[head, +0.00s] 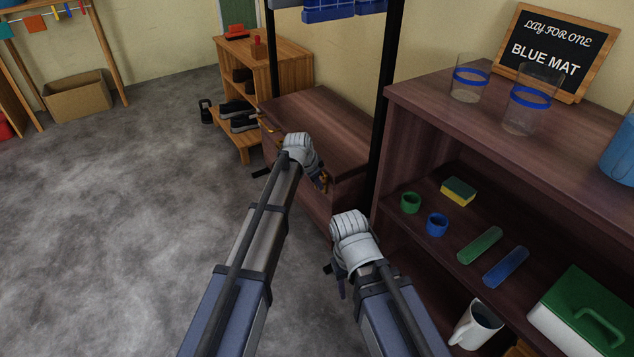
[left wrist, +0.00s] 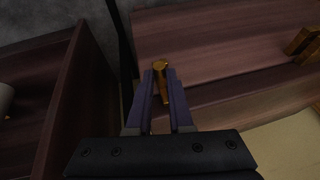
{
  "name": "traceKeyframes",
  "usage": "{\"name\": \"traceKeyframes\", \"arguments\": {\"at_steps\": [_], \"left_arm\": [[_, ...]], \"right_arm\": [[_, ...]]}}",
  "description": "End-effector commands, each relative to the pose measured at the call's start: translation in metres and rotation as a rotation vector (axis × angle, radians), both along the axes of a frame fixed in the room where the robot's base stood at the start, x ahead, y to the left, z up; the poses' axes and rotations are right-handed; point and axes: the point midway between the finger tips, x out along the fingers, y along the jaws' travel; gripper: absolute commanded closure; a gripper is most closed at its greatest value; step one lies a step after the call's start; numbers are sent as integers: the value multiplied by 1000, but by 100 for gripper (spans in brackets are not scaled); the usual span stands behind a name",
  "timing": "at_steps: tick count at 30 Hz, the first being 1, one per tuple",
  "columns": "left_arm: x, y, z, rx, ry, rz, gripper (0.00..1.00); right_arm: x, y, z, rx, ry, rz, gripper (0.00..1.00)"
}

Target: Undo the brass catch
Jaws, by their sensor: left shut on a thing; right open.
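The brass catch (left wrist: 161,67) is a small brass piece at the edge of a dark brown wooden chest (head: 335,125). In the left wrist view my left gripper (left wrist: 161,80) has its two fingers on either side of the catch, shut on it. In the head view the left wrist hides most of this spot, and only a bit of brass shows beside it. I cannot tell whether the catch is done up. My right gripper (head: 335,278) is open and empty, low in front of the shelf unit, partly hidden by its wrist.
More brass fittings (left wrist: 304,42) are on the chest. A black upright post (head: 384,95) stands close by the chest. A brown shelf unit (head: 420,100) with glasses, a sign and several small items stands at right. The grey floor (head: 130,200) at left is clear.

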Motion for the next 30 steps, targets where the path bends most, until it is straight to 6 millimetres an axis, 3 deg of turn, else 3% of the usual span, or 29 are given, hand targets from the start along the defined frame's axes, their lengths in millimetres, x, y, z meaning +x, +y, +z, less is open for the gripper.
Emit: {"name": "traceKeyframes", "arguments": {"at_steps": [14, 30], "left_arm": [[-5, -2, -4, 26, -37, -2, 100], [-25, -16, -22, 246, -340, -2, 100]], "right_arm": [[0, 0, -6, 0, 0, 0, 50], [1, 0, -55, 1, -3, 0, 50]]}}
